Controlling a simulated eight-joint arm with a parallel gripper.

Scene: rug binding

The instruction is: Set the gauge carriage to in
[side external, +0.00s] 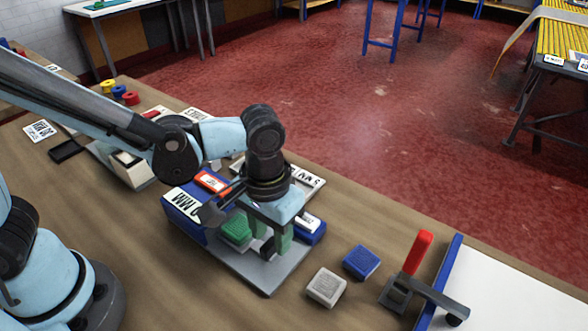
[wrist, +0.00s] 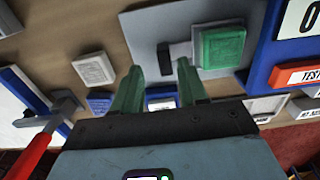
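A green block (side external: 236,230), which looks like the gauge carriage, sits on a grey base plate (side external: 268,282) beside the blue housing (side external: 183,212) marked MM. My gripper (side external: 268,247) is over the plate, pointing down, to the right of the block. In the wrist view my gripper (wrist: 160,66) has its two green fingers apart, with the upright piece showing between their tips. I cannot tell whether either finger touches it.
A grey pad (side external: 326,287) and a blue pad (side external: 361,262) lie right of the plate. A red-handled clamp (side external: 417,255) stands further right by a white board (side external: 510,295). A blue box with a white label (side external: 310,228) is close behind my gripper.

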